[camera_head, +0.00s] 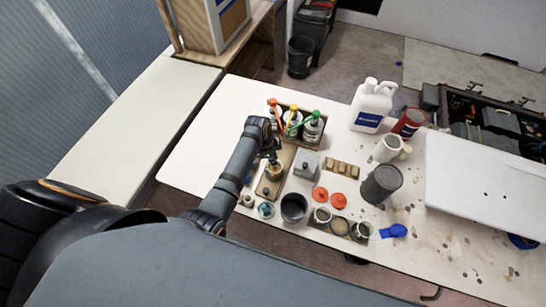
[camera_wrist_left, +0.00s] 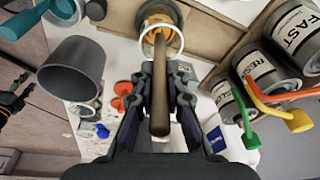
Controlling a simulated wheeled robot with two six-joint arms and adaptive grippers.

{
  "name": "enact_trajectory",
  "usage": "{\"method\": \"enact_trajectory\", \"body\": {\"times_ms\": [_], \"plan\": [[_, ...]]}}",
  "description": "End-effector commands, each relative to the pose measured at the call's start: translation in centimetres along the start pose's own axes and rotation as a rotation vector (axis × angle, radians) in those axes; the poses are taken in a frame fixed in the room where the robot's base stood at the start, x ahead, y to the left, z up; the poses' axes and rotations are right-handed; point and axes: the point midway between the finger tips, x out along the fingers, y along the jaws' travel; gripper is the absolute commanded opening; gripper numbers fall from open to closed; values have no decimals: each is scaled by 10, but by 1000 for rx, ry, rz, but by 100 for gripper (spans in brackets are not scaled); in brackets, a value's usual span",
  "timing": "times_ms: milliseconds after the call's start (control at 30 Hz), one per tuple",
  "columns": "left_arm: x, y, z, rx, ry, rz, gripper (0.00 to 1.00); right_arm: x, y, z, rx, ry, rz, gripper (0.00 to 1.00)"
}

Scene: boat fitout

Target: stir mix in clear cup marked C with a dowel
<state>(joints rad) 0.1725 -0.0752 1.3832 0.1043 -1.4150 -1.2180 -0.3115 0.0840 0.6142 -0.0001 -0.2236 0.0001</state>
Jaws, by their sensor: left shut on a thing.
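My left gripper (camera_head: 272,158) is shut on a wooden dowel (camera_wrist_left: 160,90), which points away from the gripper. The dowel's far end reaches into the mouth of a clear cup (camera_wrist_left: 145,14) with amber contents, seen at the top of the left wrist view. In the head view the cup (camera_head: 274,174) stands on a wooden board (camera_head: 266,191), just below the gripper. The mark on the cup is not readable, and the dowel's tip is hidden inside it.
Labelled cans with coloured pumps (camera_head: 294,122) stand in a tray behind the cup. A grey block (camera_head: 306,163) and a dark pot (camera_head: 293,208) are close to the board. A white jug (camera_head: 371,106) stands farther right. The table's left part is clear.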

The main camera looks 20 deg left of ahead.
Motion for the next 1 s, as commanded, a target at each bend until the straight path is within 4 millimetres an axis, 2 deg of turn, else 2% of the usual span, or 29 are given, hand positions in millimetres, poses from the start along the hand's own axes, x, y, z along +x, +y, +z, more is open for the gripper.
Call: {"method": "enact_trajectory", "body": {"times_ms": [100, 400, 867, 1000], "plan": [[14, 0, 2, 0, 0, -1, 0, 11, -2, -2, 1, 5, -1, 47], [32, 0, 4, 0, 0, -1, 0, 22, -8, -15, 4, 26, -8, 47], [33, 0, 3, 0, 1, -1, 0, 22, -6, -13, 3, 23, -5, 47], [32, 2, -3, 0, 2, -1, 0, 17, -4, -12, 2, 21, -3, 47]]}}
